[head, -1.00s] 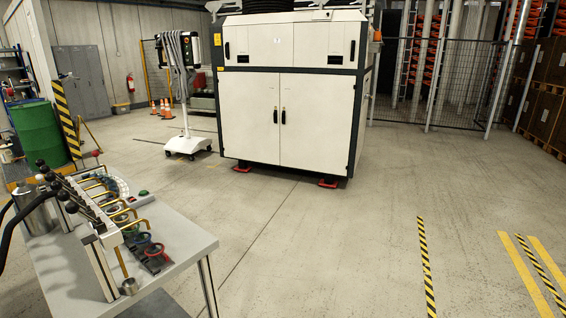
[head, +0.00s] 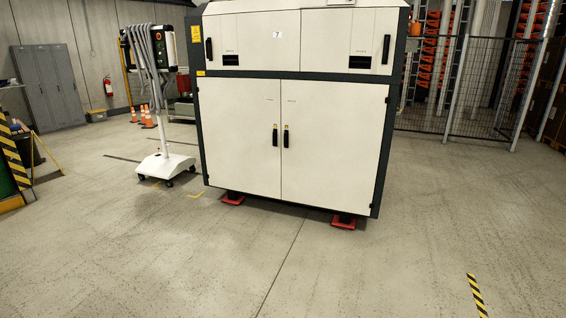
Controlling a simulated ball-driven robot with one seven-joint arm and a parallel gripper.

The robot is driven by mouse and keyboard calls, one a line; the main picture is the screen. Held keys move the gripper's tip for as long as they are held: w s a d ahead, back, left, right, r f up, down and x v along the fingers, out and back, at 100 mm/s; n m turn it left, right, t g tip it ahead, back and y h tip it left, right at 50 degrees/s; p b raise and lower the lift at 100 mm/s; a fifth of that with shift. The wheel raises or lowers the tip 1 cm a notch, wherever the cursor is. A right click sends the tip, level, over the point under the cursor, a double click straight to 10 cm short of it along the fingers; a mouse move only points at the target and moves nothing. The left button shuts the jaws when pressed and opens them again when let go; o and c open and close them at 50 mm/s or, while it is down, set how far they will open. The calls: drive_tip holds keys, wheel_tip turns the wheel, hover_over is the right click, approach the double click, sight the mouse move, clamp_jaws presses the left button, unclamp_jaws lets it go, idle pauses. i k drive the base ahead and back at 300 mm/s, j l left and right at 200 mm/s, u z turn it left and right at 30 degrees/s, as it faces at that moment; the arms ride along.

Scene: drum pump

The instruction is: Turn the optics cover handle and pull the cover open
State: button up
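A large white machine cabinet (head: 238,165) with dark edges stands ahead in the head view. Its lower half has two doors with black handles (head: 275,136) and (head: 286,137) side by side at the middle seam. Its upper half has two shut covers, with a black handle on the left cover (head: 209,48) and another on the right cover (head: 386,49). I cannot tell which of these is the optics cover. All doors and covers look closed. My gripper is not in view.
A white wheeled stand (head: 165,164) with hanging grey cables is just left of the cabinet. Red feet (head: 343,222) stick out under the cabinet. A mesh fence (head: 460,90) stands behind right. Open concrete floor (head: 220,265) lies in front.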

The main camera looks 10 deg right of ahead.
sight(351, 40)
drive_tip(key=i, duration=2.55)
